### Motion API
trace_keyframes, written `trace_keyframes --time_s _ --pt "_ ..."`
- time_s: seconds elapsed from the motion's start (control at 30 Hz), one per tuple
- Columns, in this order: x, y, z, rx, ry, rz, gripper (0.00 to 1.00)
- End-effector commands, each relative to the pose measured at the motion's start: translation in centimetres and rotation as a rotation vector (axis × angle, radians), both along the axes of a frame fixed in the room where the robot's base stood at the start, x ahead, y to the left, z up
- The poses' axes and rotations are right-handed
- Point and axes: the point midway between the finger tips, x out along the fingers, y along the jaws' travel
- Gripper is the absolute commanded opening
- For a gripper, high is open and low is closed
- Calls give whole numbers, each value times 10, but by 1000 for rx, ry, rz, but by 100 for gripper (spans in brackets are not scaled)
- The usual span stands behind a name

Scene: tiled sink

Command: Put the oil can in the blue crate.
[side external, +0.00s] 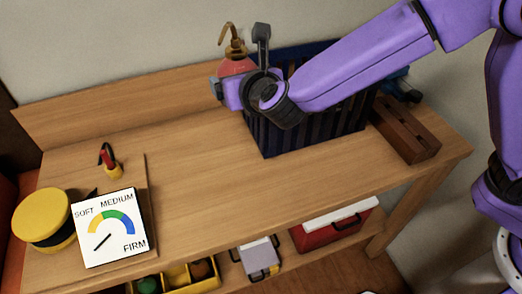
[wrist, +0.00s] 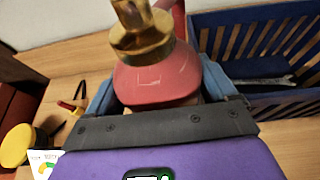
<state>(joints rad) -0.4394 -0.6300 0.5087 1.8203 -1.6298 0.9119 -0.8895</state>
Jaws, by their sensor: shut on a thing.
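The oil can (side external: 236,66) is red with a brass spout. In the wrist view the oil can (wrist: 160,78) sits upright between both fingers. My gripper (wrist: 163,92) is shut on its body; in the side view my gripper (side external: 228,88) hides the can's lower part. The blue crate (side external: 318,128) has slatted walls and stands at the back right of the bench. In the side view the can appears at the crate's back left; in the wrist view the blue crate (wrist: 240,18) lies to the can's right. The can's base and its height above the bench are hidden.
A wrench (wrist: 265,81) lies inside the crate. A brown wooden block (side external: 405,130) sits right of it. A yellow-topped round object (side external: 42,215), a dial card (side external: 109,228) and a small red-yellow tool (side external: 110,163) stand left. The bench middle is clear.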

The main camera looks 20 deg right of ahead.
Motion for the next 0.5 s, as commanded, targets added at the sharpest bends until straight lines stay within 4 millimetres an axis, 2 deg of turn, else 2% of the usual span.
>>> trace_keyframes --time_s 0.03,0.13,0.5 --pt "-3 11 1 0 -4 21 40" --pt "-9 28 -1 -2 -7 53 40" --pt "-7 23 -75 -8 -4 46 40"
